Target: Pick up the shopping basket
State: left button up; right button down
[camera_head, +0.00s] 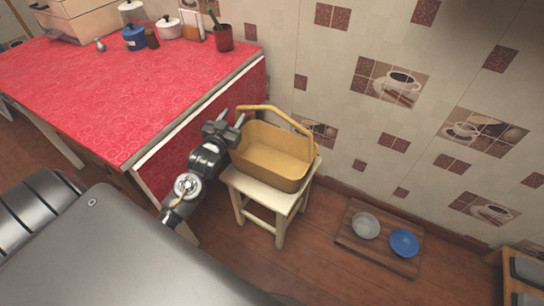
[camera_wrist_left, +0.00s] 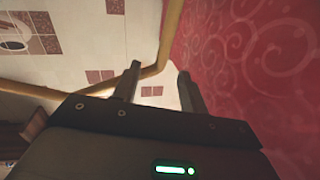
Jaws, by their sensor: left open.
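The yellow shopping basket (camera_head: 272,160) stands upright on a small cream stool (camera_head: 262,193) beside the red counter. Its handle (camera_head: 275,110) is raised over the top. My left gripper (camera_head: 229,122) is open at the basket's left side, close to the left end of the handle. In the left wrist view the open left gripper (camera_wrist_left: 158,82) has a bend of the yellow handle (camera_wrist_left: 153,70) showing between its fingers. I cannot tell whether the handle is inside the jaws or just beyond them. My right gripper is out of view.
The red-covered counter (camera_head: 95,85) is left of the stool, with pots and a potted plant (camera_head: 223,38) at its back. A tiled wall (camera_head: 340,120) rises behind the basket. A wooden board (camera_head: 378,237) with two bowls lies on the floor to the right.

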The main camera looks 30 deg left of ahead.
aim_at(238, 111)
pick_arm(q)
jog(key=x, duration=0.4)
jog(key=shift+w+f+b, duration=0.2)
jog(key=shift+w+b, duration=0.1)
jog(key=shift+w, duration=0.05)
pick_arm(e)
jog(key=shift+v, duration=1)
pick_arm(q)
grip_shut()
jog(key=shift+r, duration=0.15)
